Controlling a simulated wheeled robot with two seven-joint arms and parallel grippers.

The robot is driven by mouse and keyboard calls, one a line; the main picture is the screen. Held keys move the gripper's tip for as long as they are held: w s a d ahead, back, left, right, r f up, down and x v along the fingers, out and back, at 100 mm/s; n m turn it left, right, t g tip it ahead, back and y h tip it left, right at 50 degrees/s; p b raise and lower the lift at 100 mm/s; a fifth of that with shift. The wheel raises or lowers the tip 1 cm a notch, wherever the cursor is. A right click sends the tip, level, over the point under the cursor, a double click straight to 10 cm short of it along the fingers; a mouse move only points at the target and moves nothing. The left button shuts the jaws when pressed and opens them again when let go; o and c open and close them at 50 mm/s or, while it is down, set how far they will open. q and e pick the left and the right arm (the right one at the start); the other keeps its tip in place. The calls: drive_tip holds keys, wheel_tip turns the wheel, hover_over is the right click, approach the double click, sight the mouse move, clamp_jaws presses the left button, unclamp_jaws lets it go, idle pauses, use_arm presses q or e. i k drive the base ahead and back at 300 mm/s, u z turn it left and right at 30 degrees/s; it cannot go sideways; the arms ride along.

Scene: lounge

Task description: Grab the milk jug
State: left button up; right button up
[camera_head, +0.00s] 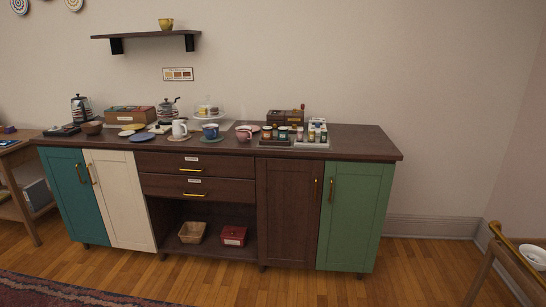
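A small white jug (180,128), which looks like the milk jug, stands upright on a round brown coaster near the front of the dark wooden counter (360,140). It sits between a blue plate (143,138) on its left and a blue cup (210,131) on a green saucer on its right. A kettle-like pot (168,112) stands just behind it. The counter is some way ahead of me across the floor. Neither of my grippers shows in the head view.
A pink mug (243,133), a cake stand (208,114), a wooden box (130,114) and trays of small jars (283,133) crowd the counter. Wooden floor (210,277) lies open before it. A rug (60,290) is at lower left, a cart (515,260) at right.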

sight(180, 131)
drive_tip(key=i, duration=1.85)
drive_tip(key=u, duration=1.5)
drive_tip(key=i, duration=1.05)
drive_tip(key=z, duration=0.3)
